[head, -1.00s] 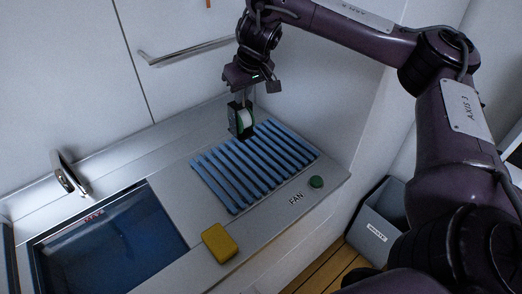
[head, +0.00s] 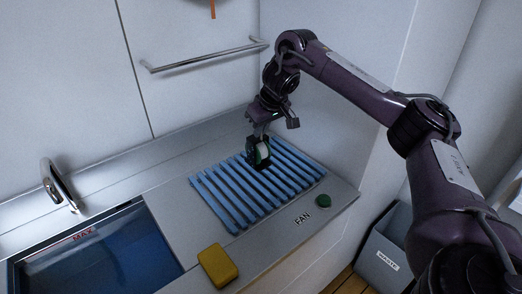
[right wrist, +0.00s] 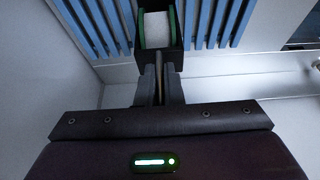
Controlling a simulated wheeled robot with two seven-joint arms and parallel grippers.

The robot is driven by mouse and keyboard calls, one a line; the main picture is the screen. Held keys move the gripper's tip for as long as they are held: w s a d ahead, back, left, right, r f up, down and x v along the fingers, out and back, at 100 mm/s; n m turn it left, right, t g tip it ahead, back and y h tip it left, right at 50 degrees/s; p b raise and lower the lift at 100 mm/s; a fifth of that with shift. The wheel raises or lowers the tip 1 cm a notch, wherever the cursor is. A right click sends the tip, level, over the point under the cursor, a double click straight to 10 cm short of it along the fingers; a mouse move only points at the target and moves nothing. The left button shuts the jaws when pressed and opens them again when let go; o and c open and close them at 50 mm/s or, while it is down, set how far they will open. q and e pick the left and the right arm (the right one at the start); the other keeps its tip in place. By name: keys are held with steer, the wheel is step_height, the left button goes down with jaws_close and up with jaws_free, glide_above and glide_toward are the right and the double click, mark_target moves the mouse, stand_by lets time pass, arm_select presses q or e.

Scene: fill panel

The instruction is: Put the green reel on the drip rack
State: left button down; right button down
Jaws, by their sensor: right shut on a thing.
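The green reel (head: 263,151) shows green rims around a white middle, with dark parts around it. It is upright at the back part of the blue slatted drip rack (head: 222,196). I cannot tell whether it touches the slats or hangs just above them. My right gripper (head: 260,136) is over it, pointing down and shut on it. In the right wrist view the reel (right wrist: 157,30) is just beyond the fingers (right wrist: 160,78), with blue slats on both sides. My left gripper is not in view.
A yellow sponge (head: 217,265) lies in front of the rack. A sink (head: 95,255) with blue water and a tap (head: 58,185) are at left. A rail (head: 205,57) is on the wall; a grey waste bin (head: 384,245) stands below right.

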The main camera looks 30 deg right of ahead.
mark_target(262, 139)
steer(key=shift+f, duration=2.3)
steer(key=c, duration=1.6)
jaws_free()
steer(key=shift+o, duration=0.2)
